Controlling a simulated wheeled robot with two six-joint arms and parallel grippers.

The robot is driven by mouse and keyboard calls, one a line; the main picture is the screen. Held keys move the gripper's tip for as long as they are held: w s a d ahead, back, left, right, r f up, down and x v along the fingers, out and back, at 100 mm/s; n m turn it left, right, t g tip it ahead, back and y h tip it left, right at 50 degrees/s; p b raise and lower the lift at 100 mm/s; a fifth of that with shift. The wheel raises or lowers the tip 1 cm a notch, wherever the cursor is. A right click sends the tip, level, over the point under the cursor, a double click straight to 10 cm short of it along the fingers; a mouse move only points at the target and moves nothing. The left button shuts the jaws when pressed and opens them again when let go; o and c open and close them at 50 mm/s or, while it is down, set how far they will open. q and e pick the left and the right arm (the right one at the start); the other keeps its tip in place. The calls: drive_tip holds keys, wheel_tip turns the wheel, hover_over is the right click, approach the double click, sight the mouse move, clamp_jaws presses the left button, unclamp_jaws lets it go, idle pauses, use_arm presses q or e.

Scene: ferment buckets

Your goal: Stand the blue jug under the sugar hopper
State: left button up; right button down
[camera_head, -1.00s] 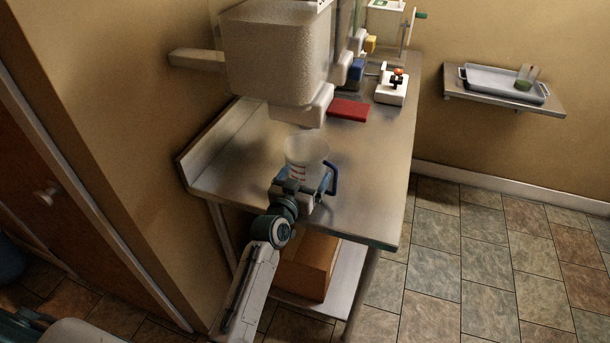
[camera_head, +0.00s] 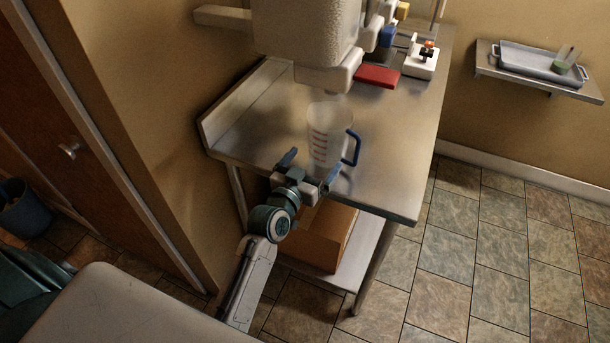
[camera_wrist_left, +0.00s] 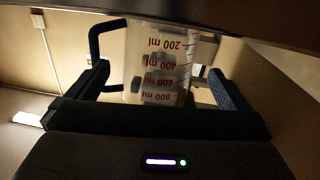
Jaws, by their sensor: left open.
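The translucent measuring jug (camera_head: 322,140) with red marks and a blue handle (camera_head: 355,148) stands upright on the steel table (camera_head: 265,125). A large pale speckled hopper (camera_head: 305,30) hangs above, and its pale spout (camera_head: 330,75) is just above and behind the jug in the head view. I cannot tell whether the jug is directly beneath it. No label confirms sugar. My left gripper (camera_head: 310,168) is open at the table's front edge, in front of the jug and apart from it. In the left wrist view the jug (camera_wrist_left: 160,65) shows beyond the spread fingers. My right gripper is not in view.
A red block (camera_head: 377,77), a white device (camera_head: 421,61) with an orange knob and several smaller spouts sit farther back. A cardboard box (camera_head: 325,235) is on the lower shelf. A wall shelf holds a grey tray (camera_head: 540,62). The table's right side is clear.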

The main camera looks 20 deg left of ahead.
use_arm(q)
drive_tip(key=shift+s+a+b, duration=0.15)
drive_tip(key=shift+s, duration=0.9)
drive_tip(key=shift+s+a+b, duration=0.1)
drive_tip(key=shift+s+b, duration=0.05)
drive_tip(key=shift+s, duration=0.9)
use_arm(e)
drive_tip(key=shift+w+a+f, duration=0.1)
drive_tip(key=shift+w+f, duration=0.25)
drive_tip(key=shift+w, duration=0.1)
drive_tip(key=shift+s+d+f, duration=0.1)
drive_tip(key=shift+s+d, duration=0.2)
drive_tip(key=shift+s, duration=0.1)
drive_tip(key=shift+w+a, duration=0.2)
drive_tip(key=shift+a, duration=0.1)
